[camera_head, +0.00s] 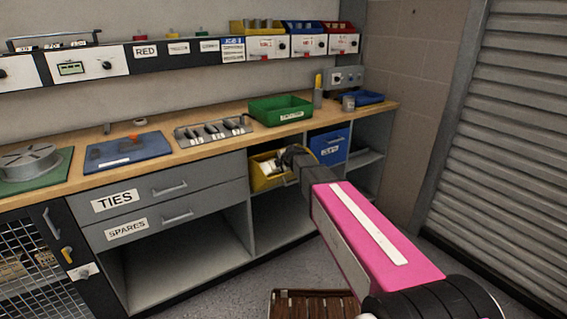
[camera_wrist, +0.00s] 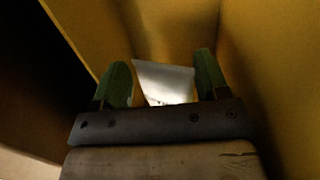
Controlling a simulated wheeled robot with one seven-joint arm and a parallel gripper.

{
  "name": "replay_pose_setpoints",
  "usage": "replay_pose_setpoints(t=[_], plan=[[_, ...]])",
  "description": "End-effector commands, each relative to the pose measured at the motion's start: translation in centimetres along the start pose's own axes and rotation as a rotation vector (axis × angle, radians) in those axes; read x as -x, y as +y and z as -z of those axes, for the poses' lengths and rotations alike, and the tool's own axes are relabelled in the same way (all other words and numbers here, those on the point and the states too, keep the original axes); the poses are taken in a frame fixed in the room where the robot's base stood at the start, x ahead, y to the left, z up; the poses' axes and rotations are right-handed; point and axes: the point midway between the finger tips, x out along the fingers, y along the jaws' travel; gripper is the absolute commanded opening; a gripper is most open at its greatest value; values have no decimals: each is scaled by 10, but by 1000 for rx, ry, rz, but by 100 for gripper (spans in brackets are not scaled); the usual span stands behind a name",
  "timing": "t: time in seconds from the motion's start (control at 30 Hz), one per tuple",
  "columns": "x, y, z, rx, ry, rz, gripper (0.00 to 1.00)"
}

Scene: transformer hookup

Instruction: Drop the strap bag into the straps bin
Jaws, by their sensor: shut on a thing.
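The yellow bin (camera_head: 262,184) sits in the upper cubby under the bench; its label cannot be read. My gripper (camera_head: 282,165) reaches into the mouth of this bin. In the wrist view the yellow bin walls (camera_wrist: 275,60) rise on both sides of the green fingers. My gripper (camera_wrist: 161,72) is shut on a whitish packet, the strap bag (camera_wrist: 165,82), held between the fingertips. The bag's lower end and the bin floor are dark and hard to make out.
A blue bin (camera_head: 330,148) stands right of the yellow one. Above, the wooden bench top (camera_head: 235,130) carries a green tray (camera_head: 281,111) and a grey tool rack (camera_head: 212,131). Drawers (camera_head: 150,190) lie to the left. A brown slatted object (camera_head: 312,305) is on the floor.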

Motion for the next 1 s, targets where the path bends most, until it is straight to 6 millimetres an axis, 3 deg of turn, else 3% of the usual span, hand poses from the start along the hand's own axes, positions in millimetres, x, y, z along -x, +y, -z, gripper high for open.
replay_pose_setpoints(t=[0.4, 0.9, 0.93, 1.0], plan=[[-38, -5, 4, 0, 0, 0, 35], [-45, -6, 5, 0, 0, -1, 35], [-45, -6, 5, 0, 0, -1, 77], [-45, -6, 5, 0, 0, -1, 97]])
